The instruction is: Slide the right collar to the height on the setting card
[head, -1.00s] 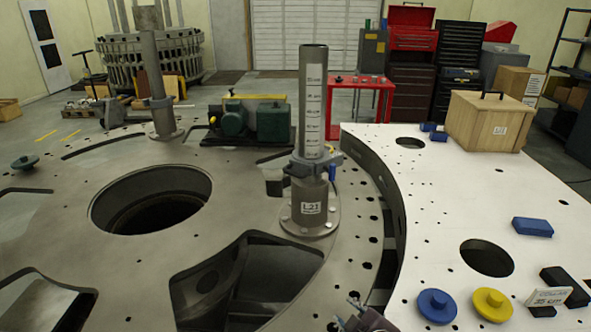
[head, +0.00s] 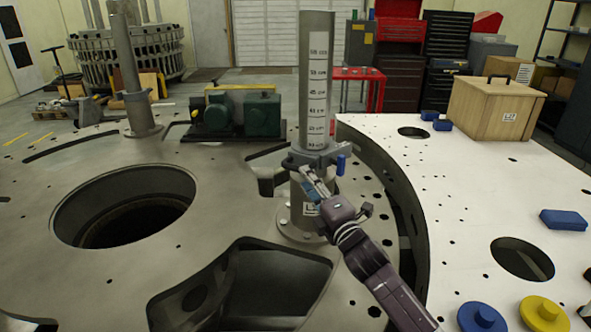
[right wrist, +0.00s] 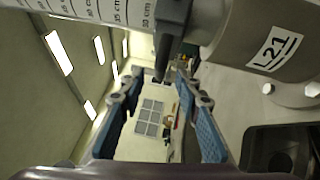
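The right collar (head: 318,157) is a grey clamp around the upright post (head: 316,75), low on it, just above the wider base labelled L21 (head: 303,218). A blue handle (head: 341,164) hangs at its right side. The post carries a white scale marked in cm. My right gripper (head: 311,184) is at the front of the collar, just below it. In the right wrist view my right gripper (right wrist: 160,80) has its blue-padded fingers apart, and a dark lug of the collar (right wrist: 171,18) lies just beyond their tips. The setting card's text is not visible now. My left gripper is not in view.
A second post (head: 126,70) with a low collar stands at the back left. The plate has a large round hole (head: 60,215) and a front cutout. The white table (head: 450,220) at right holds a wooden box (head: 496,108), blue blocks, and blue and yellow knobs (head: 543,312).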

